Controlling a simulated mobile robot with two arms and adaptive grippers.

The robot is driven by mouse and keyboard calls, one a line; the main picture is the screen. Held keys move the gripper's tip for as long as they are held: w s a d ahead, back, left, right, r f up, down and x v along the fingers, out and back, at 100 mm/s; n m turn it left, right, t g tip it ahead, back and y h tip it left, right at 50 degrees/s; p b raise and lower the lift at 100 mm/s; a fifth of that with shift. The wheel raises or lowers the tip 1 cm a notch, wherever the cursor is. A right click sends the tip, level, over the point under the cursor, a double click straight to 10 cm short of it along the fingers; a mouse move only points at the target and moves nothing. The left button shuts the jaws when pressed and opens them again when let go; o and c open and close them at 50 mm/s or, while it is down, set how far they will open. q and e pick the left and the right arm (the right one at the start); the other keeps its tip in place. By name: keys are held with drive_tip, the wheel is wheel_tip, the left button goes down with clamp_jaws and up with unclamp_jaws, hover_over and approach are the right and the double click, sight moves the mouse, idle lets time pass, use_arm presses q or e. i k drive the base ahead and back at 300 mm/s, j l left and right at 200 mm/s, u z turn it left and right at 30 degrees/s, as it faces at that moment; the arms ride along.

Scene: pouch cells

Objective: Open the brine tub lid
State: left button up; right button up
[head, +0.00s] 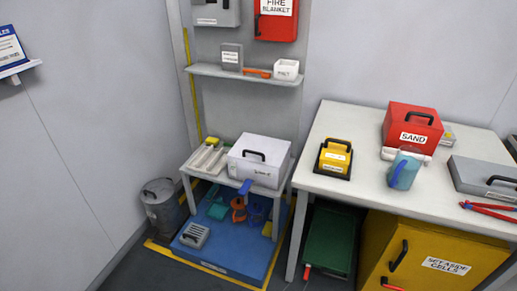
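A white tub (262,178) stands on the right part of a low grey table, below the wall shelf. I take it for the brine tub, but its small label is too small to read. A pale lid (265,142) with a black handle (253,154) is on it and looks shut. A blue piece (245,187) shows at the tub's lower front, like a tap. The tub's inside is hidden. Neither of my grippers is in view.
Trays (209,158) lie left of the tub. A grey bin (159,204) stands on the floor at left. A blue platform (222,255) lies under the table. A larger table (345,125) at right holds a red sand box (411,124) and a blue jug (403,173).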

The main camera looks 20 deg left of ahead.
sight(265, 150)
drive_tip(key=i+j+u, duration=0.3)
drive_tip(key=j, duration=0.2)
drive_tip(key=i+j+u, duration=0.35)
drive_tip(key=i+j, duration=0.1)
